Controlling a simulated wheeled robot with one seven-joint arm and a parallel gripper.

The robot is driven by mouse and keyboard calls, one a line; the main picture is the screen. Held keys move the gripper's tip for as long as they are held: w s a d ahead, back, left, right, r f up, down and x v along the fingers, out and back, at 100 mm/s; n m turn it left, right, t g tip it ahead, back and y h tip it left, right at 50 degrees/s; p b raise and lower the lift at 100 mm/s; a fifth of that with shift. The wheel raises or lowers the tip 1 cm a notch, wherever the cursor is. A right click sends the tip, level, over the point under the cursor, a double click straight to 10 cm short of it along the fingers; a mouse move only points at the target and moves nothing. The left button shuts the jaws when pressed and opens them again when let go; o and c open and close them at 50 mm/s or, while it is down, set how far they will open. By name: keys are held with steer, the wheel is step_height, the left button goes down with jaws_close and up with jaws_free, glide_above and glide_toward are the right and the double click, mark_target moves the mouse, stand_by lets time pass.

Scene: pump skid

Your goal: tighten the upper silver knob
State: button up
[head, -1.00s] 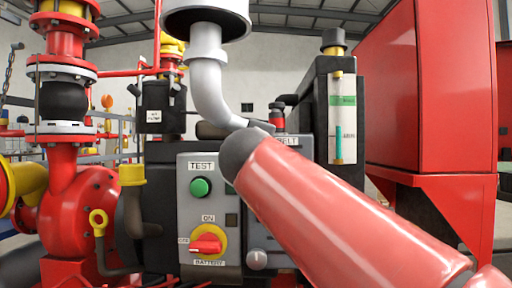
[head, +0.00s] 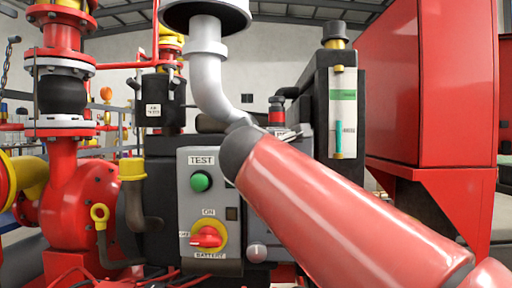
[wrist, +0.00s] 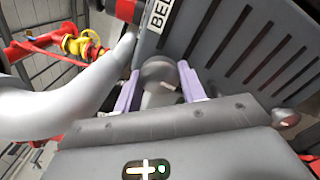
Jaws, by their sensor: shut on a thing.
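The upper silver knob (wrist: 158,72) shows in the wrist view as a round grey head on a paler stem, below the BELT label. My gripper (wrist: 159,82) has its two lavender fingers on either side of it, shut on it. In the head view my red and grey arm covers the upper knob and the gripper. A second, lower silver knob (head: 257,252) shows in the head view, just left of my arm. It appears to be the round knob at the right of the wrist view (wrist: 286,118). The knob's turn angle cannot be told.
The grey control panel (head: 232,215) with a green TEST button (head: 201,182) and red switch (head: 207,237) stands left of my arm. A white pipe (head: 210,85) comes down close to my arm. A sight gauge (head: 343,110) and red cabinet (head: 430,90) stand right.

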steer(key=shift+n, duration=0.8)
steer(key=shift+f, duration=0.1)
steer(key=o, duration=1)
steer(key=shift+c, duration=0.2)
steer(key=s+b, duration=0.1)
steer(key=s, duration=0.6)
steer(key=shift+s+a, duration=0.15)
steer(key=shift+s, duration=0.25)
steer(key=shift+s, duration=0.1)
